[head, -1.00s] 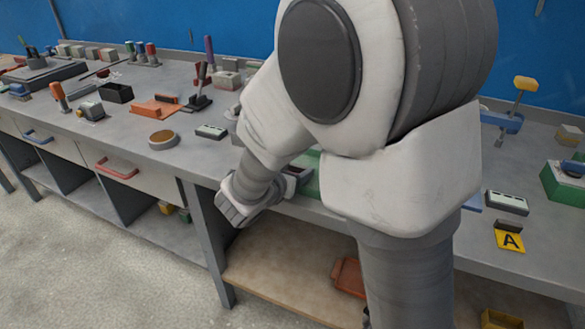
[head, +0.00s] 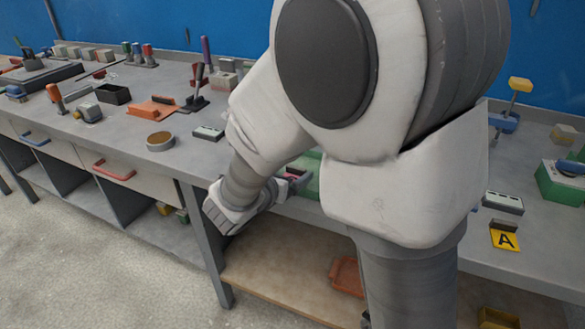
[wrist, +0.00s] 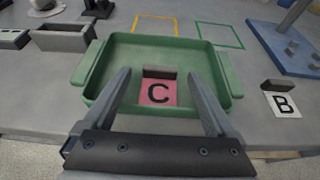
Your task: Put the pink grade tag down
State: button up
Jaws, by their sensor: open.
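The pink grade tag (wrist: 158,93), marked with a black C and with a dark grey block along its far edge, lies in the green tray (wrist: 208,60). My gripper (wrist: 157,78) is open, its two fingers apart on either side of the tag in the wrist view. The fingers do not appear to touch the tag. In the head view my arm covers most of the green tray (head: 308,163), and a bit of pink shows beside my wrist.
A white tag marked B (wrist: 283,104) lies right of the tray, near the bench edge. A grey open box (wrist: 62,38) stands to the left. Yellow (wrist: 157,17) and green (wrist: 220,36) outlines lie behind. A yellow A tag (head: 504,238) is at the right.

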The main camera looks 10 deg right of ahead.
jog(key=p+v, duration=0.2)
jog(key=v, duration=0.7)
jog(key=s+d+r+m+g, duration=0.3)
jog(key=s+d+m+g, duration=0.4)
jog(key=s+d+m, duration=0.55)
jog(key=s+a+r+m+y, duration=0.2)
jog(key=m+y, duration=0.2)
jog(key=m, duration=0.4)
jog(key=s+a+r+m+t+y, duration=0.1)
jog(key=s+a+r+m+y, duration=0.1)
jog(key=m, duration=0.6)
jog(key=shift+s+a+t+y, duration=0.3)
jog(key=shift+a+y, duration=0.25)
jog(key=shift+y, duration=0.45)
notch_tip(320, 180, up, 17)
jog(key=p, duration=1.6)
jog(key=shift+f+p, duration=0.25)
jog(key=shift+p, duration=0.1)
